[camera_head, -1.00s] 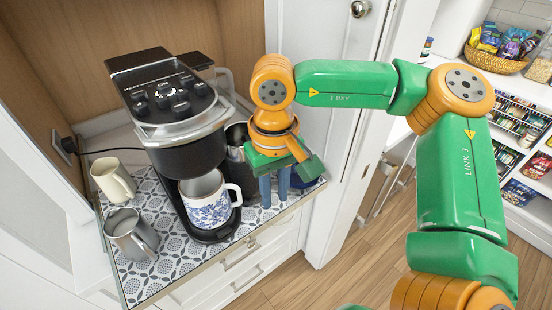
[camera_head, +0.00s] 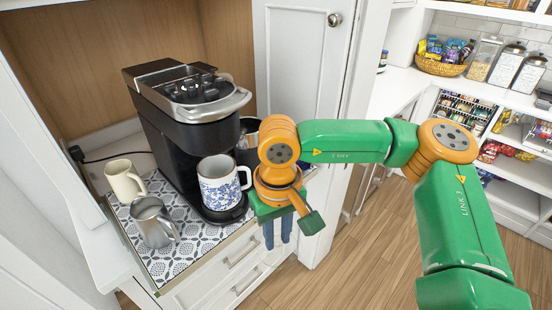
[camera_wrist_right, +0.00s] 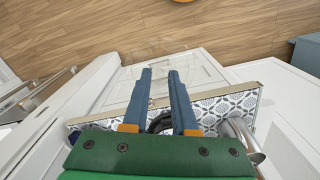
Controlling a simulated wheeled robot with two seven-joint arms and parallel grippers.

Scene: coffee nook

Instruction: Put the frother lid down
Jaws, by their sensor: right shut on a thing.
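My right gripper (camera_head: 278,246) points down in front of the right end of the patterned mat (camera_head: 183,256). Its two blue fingers also show in the right wrist view (camera_wrist_right: 160,74), a narrow gap apart. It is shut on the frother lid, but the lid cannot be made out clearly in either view. A dark curved rim (camera_wrist_right: 160,122) shows between the finger bases; I cannot tell whether it belongs to the lid or to something behind. A dark and steel container (camera_head: 247,136), perhaps the frother, stands right of the coffee machine, partly hidden by my arm.
The black coffee machine (camera_head: 170,125) stands on the mat with a blue-patterned mug (camera_head: 219,186) on its drip tray. A cream mug (camera_head: 124,181) and a steel pitcher (camera_head: 153,222) stand at left. A white door (camera_head: 300,60) bounds the right side.

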